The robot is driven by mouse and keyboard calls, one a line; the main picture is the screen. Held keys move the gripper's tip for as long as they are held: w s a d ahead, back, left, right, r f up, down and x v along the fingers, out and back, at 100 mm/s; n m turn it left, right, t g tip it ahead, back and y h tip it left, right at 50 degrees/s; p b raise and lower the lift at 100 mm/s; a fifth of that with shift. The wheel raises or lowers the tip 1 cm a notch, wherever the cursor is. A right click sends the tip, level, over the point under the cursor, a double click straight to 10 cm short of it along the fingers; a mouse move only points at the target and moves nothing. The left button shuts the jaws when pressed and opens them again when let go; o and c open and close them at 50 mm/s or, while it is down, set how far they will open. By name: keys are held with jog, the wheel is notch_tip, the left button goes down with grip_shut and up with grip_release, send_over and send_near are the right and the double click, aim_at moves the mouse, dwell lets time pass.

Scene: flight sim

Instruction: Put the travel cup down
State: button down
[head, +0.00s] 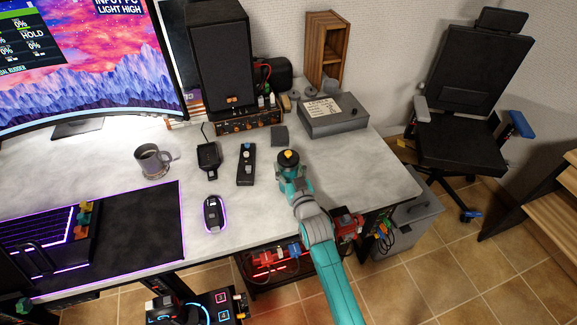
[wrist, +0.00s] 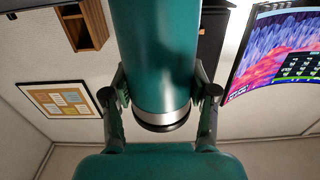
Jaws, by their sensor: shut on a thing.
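The travel cup (head: 287,169) is a teal cylinder with a black lid and a yellow spot on top. In the wrist view its teal body (wrist: 157,45) fills the upper middle, with a silver band and dark rim below. My gripper (wrist: 160,94) is shut on it, one finger on each side. In the head view my gripper (head: 296,187) holds the cup roughly upright over the right part of the pale desk (head: 359,172). The cup's base is hidden, so I cannot tell whether it touches the desk.
A small dark block (head: 279,136), a black remote-like device (head: 246,164) and a grey box (head: 333,117) are near the cup. A grey mug (head: 153,161) and a purple-lit mouse (head: 214,214) are further left. Bare desk lies right of the cup.

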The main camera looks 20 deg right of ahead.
jog(key=shift+f, duration=0.3)
jog(key=shift+s+f, duration=0.15)
jog(key=shift+f, duration=0.3)
jog(key=shift+c, duration=1.2)
grip_release()
jog(key=shift+f, duration=0.15)
jog(key=shift+s, duration=0.2)
jog(key=s+r, duration=0.1)
jog(key=s, duration=1)
jog(key=shift+s+r, duration=0.25)
jog(key=shift+r, duration=0.05)
